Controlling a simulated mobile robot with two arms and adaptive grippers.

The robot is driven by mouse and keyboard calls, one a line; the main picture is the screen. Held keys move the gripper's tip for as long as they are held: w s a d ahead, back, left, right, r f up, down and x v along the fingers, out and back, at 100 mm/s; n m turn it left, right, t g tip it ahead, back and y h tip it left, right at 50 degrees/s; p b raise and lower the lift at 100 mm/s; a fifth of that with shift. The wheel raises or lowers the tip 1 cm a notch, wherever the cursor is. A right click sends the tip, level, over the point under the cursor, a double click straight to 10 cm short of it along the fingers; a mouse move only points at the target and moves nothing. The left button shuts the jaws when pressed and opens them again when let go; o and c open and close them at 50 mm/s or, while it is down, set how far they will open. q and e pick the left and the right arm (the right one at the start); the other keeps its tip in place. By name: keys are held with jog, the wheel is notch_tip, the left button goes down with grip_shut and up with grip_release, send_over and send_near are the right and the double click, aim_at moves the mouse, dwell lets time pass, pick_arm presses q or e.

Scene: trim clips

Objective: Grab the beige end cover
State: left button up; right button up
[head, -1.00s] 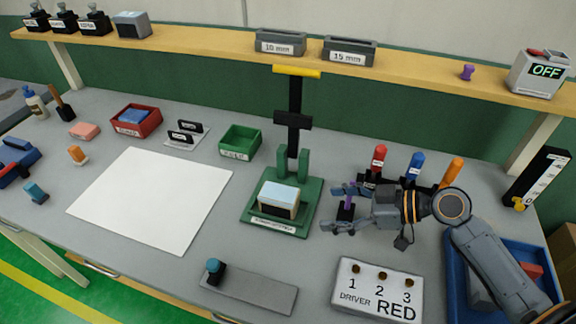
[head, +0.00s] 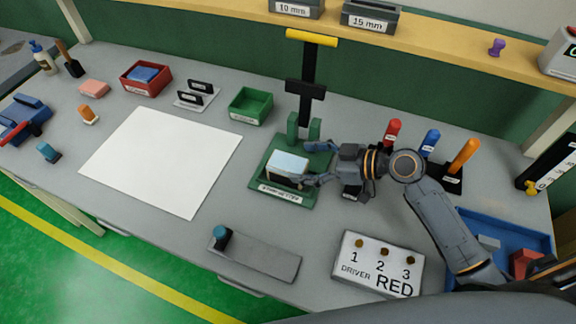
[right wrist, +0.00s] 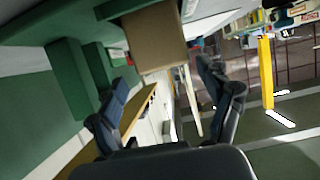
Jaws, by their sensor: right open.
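A pale block (head: 290,165) with a light blue-white top sits in the green fixture (head: 262,185) at the middle of the bench. In the right wrist view a tan-beige square face (right wrist: 155,38) lies ahead of the fingers; it looks like the block's right end, the beige end cover. My right gripper (head: 320,164) is open at the right end of the block, with its fingers pointing left towards it. In the right wrist view my right gripper (right wrist: 165,78) shows empty space between its fingers. Whether a finger touches the block I cannot tell. My left gripper is not in view.
Green posts (head: 303,130) and a black column with a yellow handle (head: 312,38) rise behind the block. Red, blue and orange-handled drivers (head: 430,143) stand right of my gripper. A white "RED" board (head: 377,265) lies in front. A white sheet (head: 160,160) covers the left bench.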

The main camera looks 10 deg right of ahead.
aim_at(291, 163)
jog(key=x, duration=0.1)
jog(key=p+x, duration=0.2)
jog(key=shift+a, duration=0.55)
jog(key=shift+w+a+f, duration=0.2)
jog(key=shift+a+f, duration=0.05)
jog(key=shift+a, duration=0.05)
jog(key=c, duration=1.4)
